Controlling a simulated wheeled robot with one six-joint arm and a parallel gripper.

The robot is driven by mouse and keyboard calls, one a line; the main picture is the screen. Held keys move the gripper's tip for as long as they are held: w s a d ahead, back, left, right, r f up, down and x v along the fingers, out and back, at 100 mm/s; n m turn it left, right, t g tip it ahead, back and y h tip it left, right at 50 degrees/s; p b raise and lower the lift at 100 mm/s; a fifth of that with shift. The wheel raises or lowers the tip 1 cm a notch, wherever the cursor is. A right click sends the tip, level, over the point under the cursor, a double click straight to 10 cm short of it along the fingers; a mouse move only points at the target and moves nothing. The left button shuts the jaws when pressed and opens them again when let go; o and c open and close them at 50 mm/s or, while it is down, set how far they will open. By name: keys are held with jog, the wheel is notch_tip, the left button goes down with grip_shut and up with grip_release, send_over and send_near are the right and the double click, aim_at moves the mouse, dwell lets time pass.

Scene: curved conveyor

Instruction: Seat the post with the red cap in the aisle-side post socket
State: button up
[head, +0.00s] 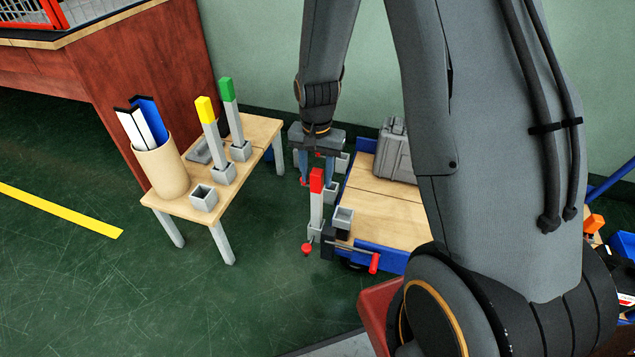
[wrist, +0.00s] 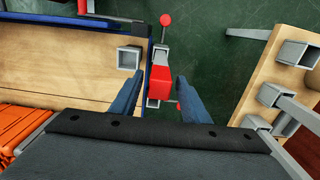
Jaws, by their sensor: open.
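The post with the red cap (head: 316,205) stands upright beside the left edge of the cart (head: 385,212) in the head view. Its lower end meets a grey socket (head: 314,234) near the cart's front corner; I cannot tell how deep it sits. My gripper (head: 317,180) points down at the cart's left side, partly hidden behind the red cap. The gripper is open.
An empty grey socket (head: 343,217) sits on the cart corner, and a grey case (head: 392,150) stands behind. A red knob (head: 306,249) and red handle (head: 374,263) stick out. The side table (head: 167,204) holds yellow-capped (head: 212,140) and green-capped (head: 233,120) posts. Open floor lies between.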

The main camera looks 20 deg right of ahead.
notch_tip(320, 180, up, 7)
jog(key=shift+r+p, duration=0.1)
jog(key=shift+p, duration=0.8)
jog(key=shift+a+r, duration=0.1)
jog(key=shift+r, duration=0.15)
jog(key=s+a+r+n, duration=0.4)
jog(key=s+a, duration=0.1)
jog(key=s, duration=0.3)
jog(key=s+a+r+n, duration=0.4)
jog(key=s+a+r, duration=0.1)
jog(key=s, duration=0.3)
jog(key=s+a+r+n, duration=0.4)
jog(key=s+a+r, duration=0.1)
jog(key=s, duration=0.3)
jog(key=shift+s+a+r+n+y, duration=0.2)
jog(key=shift+a+r+n+y, duration=0.05)
jog(key=shift+a+n+y, duration=0.05)
jog(key=shift+w, duration=0.1)
jog(key=shift+r, duration=0.1)
